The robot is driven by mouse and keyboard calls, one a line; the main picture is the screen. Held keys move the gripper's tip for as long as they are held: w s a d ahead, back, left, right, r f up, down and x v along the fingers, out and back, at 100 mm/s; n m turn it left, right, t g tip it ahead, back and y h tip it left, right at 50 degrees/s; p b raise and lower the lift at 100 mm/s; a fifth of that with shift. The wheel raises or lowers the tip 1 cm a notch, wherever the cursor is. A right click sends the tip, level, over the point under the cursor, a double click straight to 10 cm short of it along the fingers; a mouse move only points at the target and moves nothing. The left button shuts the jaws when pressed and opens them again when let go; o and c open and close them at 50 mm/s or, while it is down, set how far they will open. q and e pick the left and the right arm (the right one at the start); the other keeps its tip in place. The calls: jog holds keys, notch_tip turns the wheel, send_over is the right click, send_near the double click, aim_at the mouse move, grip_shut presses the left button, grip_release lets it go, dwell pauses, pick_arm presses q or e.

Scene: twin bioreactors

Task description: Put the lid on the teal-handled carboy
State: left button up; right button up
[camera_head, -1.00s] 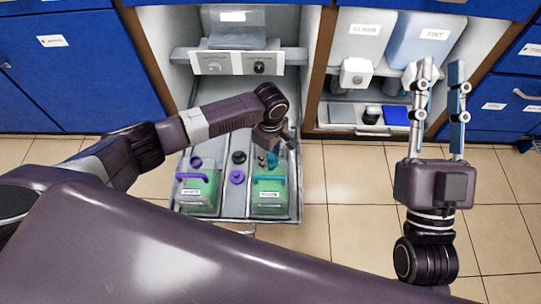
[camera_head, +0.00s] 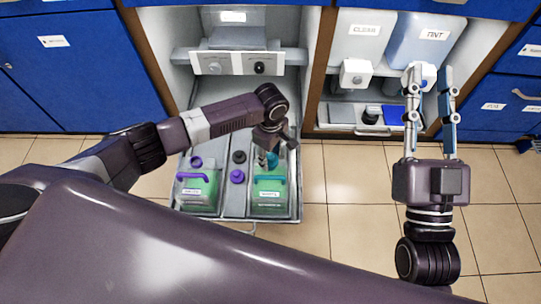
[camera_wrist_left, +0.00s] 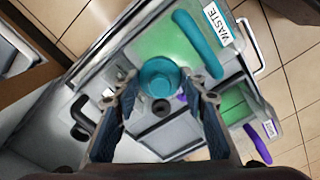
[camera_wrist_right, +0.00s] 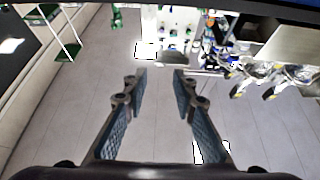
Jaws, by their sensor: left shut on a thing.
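The teal-handled carboy (camera_head: 270,195) holds green liquid and stands in the right part of the pulled-out tray. Its teal handle and WASTE label show in the left wrist view (camera_wrist_left: 165,38). My left gripper (camera_wrist_left: 160,92) is shut on the round teal lid (camera_wrist_left: 160,77), which shows between its fingertips. The lid appears over the carboy's rear end, beside the handle; I cannot tell whether it touches the neck. In the head view the left gripper (camera_head: 268,150) partly hides this area. My right gripper (camera_head: 429,72) is open and empty, away to the right.
A purple-handled carboy (camera_head: 196,192) stands in the tray's left part. A purple cap (camera_head: 237,176) and a black round part (camera_head: 239,157) lie between the carboys. The tray (camera_head: 298,205) projects from the cabinet. Floor (camera_head: 350,215) to its right is clear.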

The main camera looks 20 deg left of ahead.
dwell(0.6)
pick_arm(q)
jog(key=shift+f+p, duration=0.1)
jog(key=shift+p, duration=0.2)
pick_arm(e)
jog(key=shift+w+d+f+g+h, duration=0.1)
jog(key=shift+w+f+g+h, duration=0.25)
jog(key=shift+f, duration=0.5)
jog(key=shift+w+a+f+g+h, duration=0.1)
jog(key=shift+w+f+g, duration=0.15)
jog(key=shift+f+g, duration=0.45)
jog(key=shift+w+d+f+g+h, duration=0.15)
jog(key=shift+w+f+g, duration=0.15)
jog(key=shift+f, duration=0.7)
pick_arm(q)
jog(key=shift+f+p, duration=0.1)
jog(key=shift+p, duration=0.2)
pick_arm(e)
jog(key=shift+w+f, duration=0.1)
jog(key=shift+f, duration=0.1)
pick_arm(q)
jog(key=shift+f+p, duration=0.25)
jog(key=shift+p, duration=0.05)
pick_arm(e)
jog(key=f+g, duration=0.2)
jog(key=f, duration=0.1)
jog(key=shift+w+d+f, duration=0.1)
jog(key=shift+w+f, duration=0.1)
pick_arm(q)
jog(key=o, duration=1.4)
